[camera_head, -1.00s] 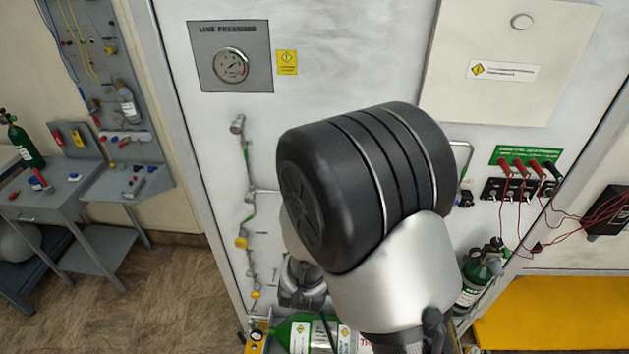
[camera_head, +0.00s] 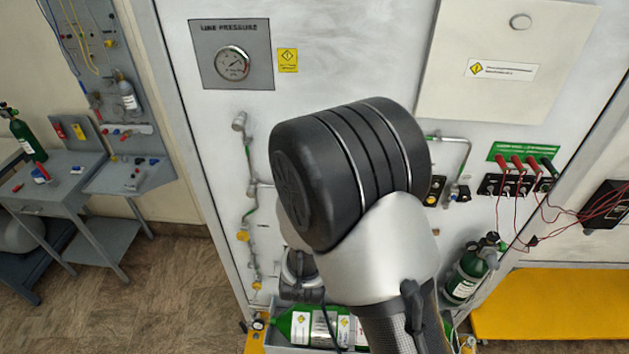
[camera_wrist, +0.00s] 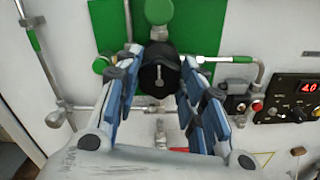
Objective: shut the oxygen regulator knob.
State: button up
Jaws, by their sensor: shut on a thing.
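The oxygen regulator knob (camera_wrist: 157,82) is a round black knob with a pale pointer mark, seen near the middle of the wrist view in front of a green panel (camera_wrist: 200,25). My gripper (camera_wrist: 160,60) has its blue-grey fingers on the left and right sides of the knob and is shut on it. In the head view, my black and silver arm hides the knob and the gripper. I cannot tell from the pointer whether the valve is open or shut.
A line pressure gauge (camera_head: 232,63) is at the upper left of the white panel. Pipes and a control box with a red display (camera_wrist: 293,97) flank the knob. Green cylinders lie below (camera_head: 293,326) and stand at right (camera_head: 466,275). Red leads (camera_head: 531,165) hang at right.

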jog(key=o, duration=1)
jog(key=shift+o, duration=0.2)
jog(key=shift+s, duration=0.1)
jog(key=s, duration=0.7)
jog(key=shift+s, duration=0.2)
jog(key=shift+a, duration=0.1)
